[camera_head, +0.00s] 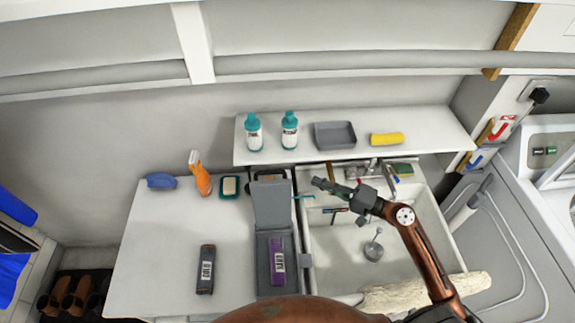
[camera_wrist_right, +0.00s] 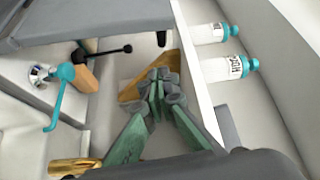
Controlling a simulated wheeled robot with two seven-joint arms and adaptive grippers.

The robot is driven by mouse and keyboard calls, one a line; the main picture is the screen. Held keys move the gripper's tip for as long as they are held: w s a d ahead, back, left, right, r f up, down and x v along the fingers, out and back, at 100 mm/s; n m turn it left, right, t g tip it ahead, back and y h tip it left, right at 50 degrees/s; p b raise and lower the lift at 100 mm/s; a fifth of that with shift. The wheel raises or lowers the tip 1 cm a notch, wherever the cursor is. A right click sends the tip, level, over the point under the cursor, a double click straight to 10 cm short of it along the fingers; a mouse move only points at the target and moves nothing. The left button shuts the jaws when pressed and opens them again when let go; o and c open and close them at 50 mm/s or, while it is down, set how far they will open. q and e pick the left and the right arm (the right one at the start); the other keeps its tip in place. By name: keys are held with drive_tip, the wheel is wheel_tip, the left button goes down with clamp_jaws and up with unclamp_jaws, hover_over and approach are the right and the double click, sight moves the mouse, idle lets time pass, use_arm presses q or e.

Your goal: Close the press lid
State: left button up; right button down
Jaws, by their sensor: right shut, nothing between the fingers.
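The grey press (camera_head: 262,262) stands on the white counter left of the sink. Its lid (camera_head: 271,205) is open, tilted up at the back. A purple labelled item (camera_head: 278,262) lies in the press base. My right gripper (camera_head: 316,183), with green fingers, is shut and empty. It is just right of the raised lid, over the back left of the sink, and looks apart from the lid. In the right wrist view the shut fingertips (camera_wrist_right: 160,78) are in the middle, and a grey panel (camera_wrist_right: 95,15), likely the lid, is at top left. My left gripper is not in view.
A dark labelled item (camera_head: 206,270) lies left of the press. A sponge dish (camera_head: 230,187) and an orange spray bottle (camera_head: 200,176) stand behind. The shelf (camera_head: 362,154) holds teal-capped bottles and a grey tray. The sink (camera_head: 415,225) is at right.

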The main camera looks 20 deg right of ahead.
drive_tip(key=p+x, duration=0.2)
drive_tip(key=x, duration=0.8)
drive_tip(key=shift+w+r, duration=0.3)
drive_tip(key=shift+r, duration=0.15)
drive_tip(key=shift+a, duration=0.15)
